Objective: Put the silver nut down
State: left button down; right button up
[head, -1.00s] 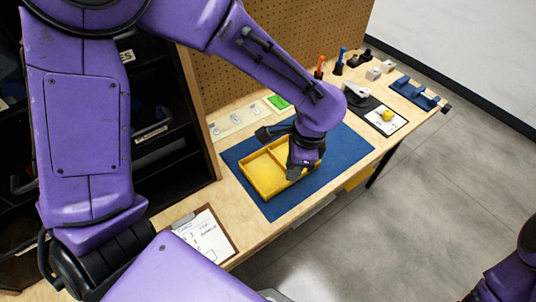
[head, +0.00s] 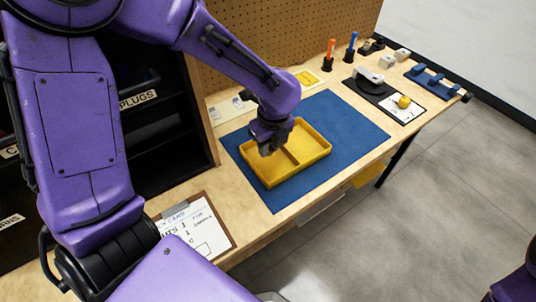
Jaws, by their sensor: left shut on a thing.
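A yellow tray (head: 293,173) with a divider lies on the blue mat (head: 345,122). My left gripper (head: 267,150) points down over the left compartment, near the tray's back left wall. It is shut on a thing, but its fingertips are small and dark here. The silver nut cannot be made out; the gripper hides what it holds. I cannot tell whether the fingertips touch the tray floor. Of my right arm only a purple part shows at the lower right corner; its gripper is out of view.
A clipboard (head: 205,228) lies at the bench's front left. A black stand (head: 369,84), a card with a yellow ball (head: 403,101), a blue rack (head: 432,80) and orange and blue tools stand at the right. The mat is clear right of the tray.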

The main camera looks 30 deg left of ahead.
aim_at(270, 148)
pick_arm(q)
jog(key=shift+w+a+f, duration=0.2)
jog(key=shift+w+f, duration=0.05)
jog(key=shift+f, duration=0.1)
notch_tip(270, 148, down, 3)
jog(key=shift+w+f+b, duration=0.15)
jog(key=shift+f+b, duration=0.05)
jog(key=shift+b, duration=0.2)
jog(key=c, duration=0.9)
grip_release()
jog(key=shift+f, duration=0.1)
jog(key=r, duration=0.4)
jog(key=d+r+p, duration=0.1)
jog(key=r, duration=0.3)
jog(key=r+p, duration=0.1)
jog(key=r, duration=0.3)
jog(key=shift+s+d+r, duration=0.15)
jog(key=shift+s+d, duration=0.2)
